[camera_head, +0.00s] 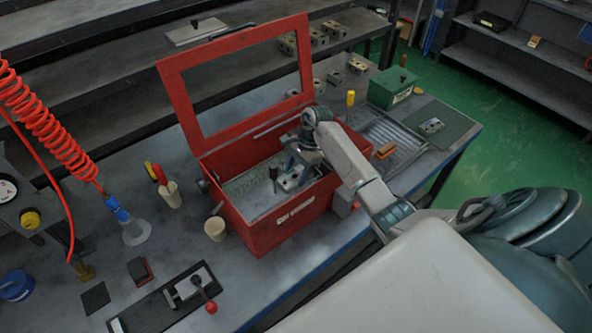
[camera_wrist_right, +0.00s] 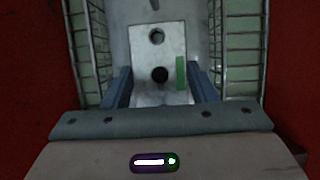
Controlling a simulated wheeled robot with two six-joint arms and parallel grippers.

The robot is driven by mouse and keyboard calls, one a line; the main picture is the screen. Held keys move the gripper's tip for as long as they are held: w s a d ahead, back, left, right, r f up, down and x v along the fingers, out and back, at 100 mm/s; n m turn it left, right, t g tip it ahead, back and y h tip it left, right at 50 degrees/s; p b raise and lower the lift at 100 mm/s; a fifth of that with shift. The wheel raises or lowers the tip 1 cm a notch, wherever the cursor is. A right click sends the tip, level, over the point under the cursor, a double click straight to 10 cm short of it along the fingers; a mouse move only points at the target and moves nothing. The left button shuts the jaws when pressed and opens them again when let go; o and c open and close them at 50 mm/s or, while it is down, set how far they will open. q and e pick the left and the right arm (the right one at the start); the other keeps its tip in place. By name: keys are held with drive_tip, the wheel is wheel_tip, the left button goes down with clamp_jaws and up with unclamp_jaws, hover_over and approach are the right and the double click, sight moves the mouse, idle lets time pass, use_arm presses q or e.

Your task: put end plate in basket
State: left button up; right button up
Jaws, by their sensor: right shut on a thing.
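The end plate (camera_wrist_right: 158,48) is a pale metal plate with two round holes and a green strip on one edge. In the right wrist view it lies between the two blue fingers of my right gripper (camera_wrist_right: 160,84), which is shut on it. In the head view my right gripper (camera_head: 294,168) reaches down into the red box, with the plate (camera_head: 289,183) showing small below it. The wire basket (camera_head: 250,181) is inside the red box; its mesh sides (camera_wrist_right: 241,45) flank the plate in the wrist view. I cannot tell whether the plate touches the basket floor. My left gripper is out of view.
The red box (camera_head: 283,228) stands on the bench with its framed lid (camera_head: 232,41) raised. Beakers (camera_head: 215,229), a lever fixture (camera_head: 185,291) and a green box (camera_head: 391,87) surround it. A ribbed tray (camera_head: 395,140) lies right of my arm.

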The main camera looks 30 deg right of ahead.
drive_tip(key=shift+f, duration=0.2)
drive_tip(key=o, duration=1.2)
drive_tip(key=shift+o, duration=0.2)
drive_tip(key=shift+r, duration=0.1)
drive_tip(key=shift+r, duration=0.2)
drive_tip(key=b+v, duration=0.5)
drive_tip(key=v, duration=0.3)
drive_tip(key=shift+d+r, duration=0.1)
drive_tip(key=shift+d, duration=0.1)
drive_tip(key=shift+a+p+v, duration=0.2)
drive_tip(key=shift+p+v, duration=0.45)
drive_tip(key=shift+v, duration=1.1)
